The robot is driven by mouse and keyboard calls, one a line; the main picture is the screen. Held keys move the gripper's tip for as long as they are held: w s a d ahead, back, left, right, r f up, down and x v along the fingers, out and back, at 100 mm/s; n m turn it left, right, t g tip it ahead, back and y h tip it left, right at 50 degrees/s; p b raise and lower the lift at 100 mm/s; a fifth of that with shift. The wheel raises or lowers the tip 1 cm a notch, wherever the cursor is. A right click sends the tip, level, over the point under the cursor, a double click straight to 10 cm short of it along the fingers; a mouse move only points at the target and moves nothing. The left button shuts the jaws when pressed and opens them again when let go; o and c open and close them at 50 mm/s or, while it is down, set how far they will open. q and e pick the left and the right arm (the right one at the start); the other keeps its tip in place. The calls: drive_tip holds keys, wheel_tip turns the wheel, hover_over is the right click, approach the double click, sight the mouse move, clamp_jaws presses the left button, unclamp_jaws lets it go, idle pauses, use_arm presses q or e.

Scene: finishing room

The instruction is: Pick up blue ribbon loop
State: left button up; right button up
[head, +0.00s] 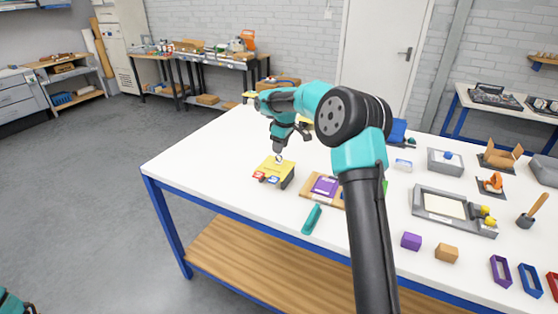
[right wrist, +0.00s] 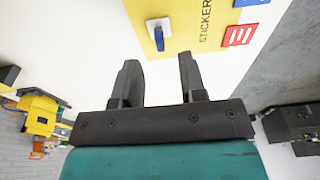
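A yellow sticker box (head: 274,168) stands on the white table near its left front edge. In the right wrist view, a small blue loop (right wrist: 158,38) stands up from a white square on the yellow box (right wrist: 205,35). It looks like the blue ribbon loop. My right gripper (head: 279,152) points down just above the box. In the right wrist view, its two fingers (right wrist: 158,60) are apart with nothing between them, and the loop lies just beyond the fingertips, in line with the gap. Only a teal and dark piece of my left arm shows at the head view's lower left corner.
A wooden board with a purple item (head: 325,187) and a teal-handled tool (head: 312,219) lie right of the box. A grey tray (head: 441,227), a purple block (head: 411,241) and a tan block (head: 446,253) are further right. The table's left end (head: 195,158) is clear.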

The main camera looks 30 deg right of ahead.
sight(279, 156)
drive_tip(key=f, duration=0.5)
drive_tip(key=shift+w+a, duration=0.15)
drive_tip(key=shift+w, duration=0.05)
clamp_jaws()
idle(0.4)
